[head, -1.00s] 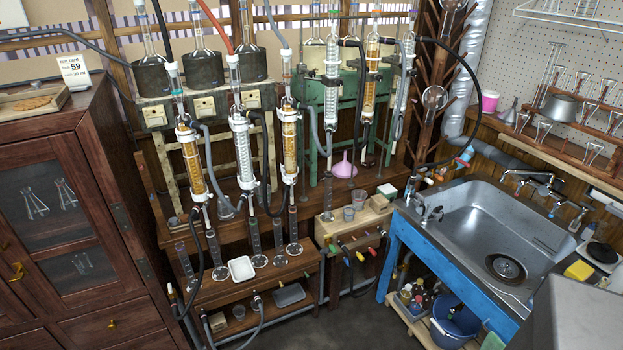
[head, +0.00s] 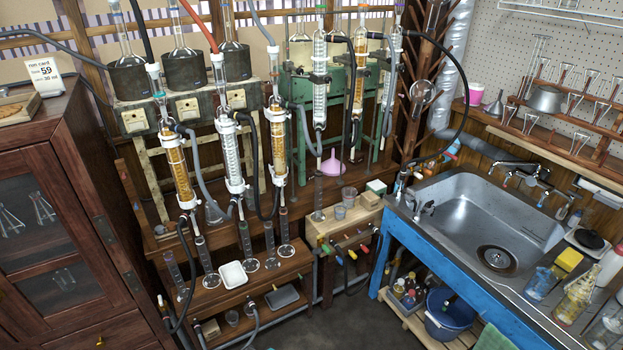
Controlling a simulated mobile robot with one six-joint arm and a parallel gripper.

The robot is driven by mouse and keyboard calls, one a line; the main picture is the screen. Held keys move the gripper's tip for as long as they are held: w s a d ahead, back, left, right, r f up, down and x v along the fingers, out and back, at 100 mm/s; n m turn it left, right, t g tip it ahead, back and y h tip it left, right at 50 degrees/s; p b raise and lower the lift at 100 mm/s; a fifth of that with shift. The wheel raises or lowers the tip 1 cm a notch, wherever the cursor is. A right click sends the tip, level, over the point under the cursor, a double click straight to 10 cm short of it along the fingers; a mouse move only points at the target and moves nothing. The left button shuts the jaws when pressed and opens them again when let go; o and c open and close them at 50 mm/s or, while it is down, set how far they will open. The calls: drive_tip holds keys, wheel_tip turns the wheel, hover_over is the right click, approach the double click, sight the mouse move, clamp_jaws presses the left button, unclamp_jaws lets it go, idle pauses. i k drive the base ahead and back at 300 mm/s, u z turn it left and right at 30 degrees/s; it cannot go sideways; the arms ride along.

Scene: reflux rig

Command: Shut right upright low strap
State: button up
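Glass condensers stand in a front row of three and a back row behind. The front left condenser (head: 176,165) leans and holds amber packing. The front middle condenser (head: 232,155) is clear and coiled, and the front right condenser (head: 277,150) holds amber packing. White bands wrap their upper and lower ends, including a low band on the front right condenser (head: 279,180). The back condensers, a clear one (head: 320,75) and an amber one (head: 357,80), have similar bands. I cannot tell which band is the named strap, or whether any is open. My gripper is not in view.
A wooden cabinet (head: 60,210) fills the left. A sink (head: 480,225) on a blue frame is at the right, with bottles (head: 575,297) beyond its front corner. Black and grey hoses loop between the condensers. A low shelf holds cylinders and a white tray (head: 233,274). Dark floor (head: 330,325) is clear.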

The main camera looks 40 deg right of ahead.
sight(279, 182)
drive_tip(key=z, duration=0.85)
drive_tip(key=k, duration=0.95)
drive_tip(key=i, duration=0.8)
